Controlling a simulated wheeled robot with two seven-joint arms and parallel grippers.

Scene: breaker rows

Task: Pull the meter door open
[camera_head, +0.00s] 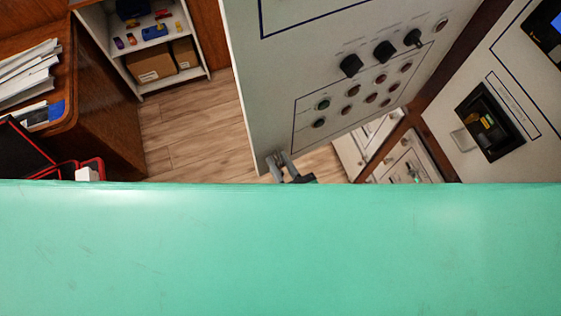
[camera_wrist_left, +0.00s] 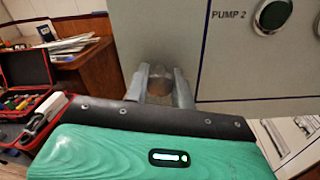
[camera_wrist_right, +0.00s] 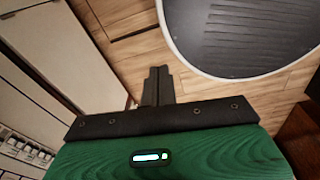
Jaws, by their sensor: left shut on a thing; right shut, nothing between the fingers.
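The grey door (camera_head: 300,60), with black knobs and rows of lamps, fills the upper middle of the head view. It stands out at an angle from the panel on the right, with floor visible below its lower edge. Its face also shows in the left wrist view (camera_wrist_left: 240,70), with a "PUMP 2" label. My left gripper (camera_head: 281,164) is at the door's lower left corner. In the left wrist view its fingers are shut on a small rounded handle (camera_wrist_left: 160,82) against the door. My right gripper (camera_wrist_right: 158,85) is shut and empty above the floor, away from the door.
A grey panel (camera_head: 470,60) with a black device (camera_head: 489,120) is at the right. Lower cabinet panels (camera_head: 405,160) lie below the door. A wooden desk (camera_head: 100,110) with papers, a red-edged case (camera_head: 45,155) and a shelf (camera_head: 150,60) are at the left. Floor (camera_head: 200,125) between is clear.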

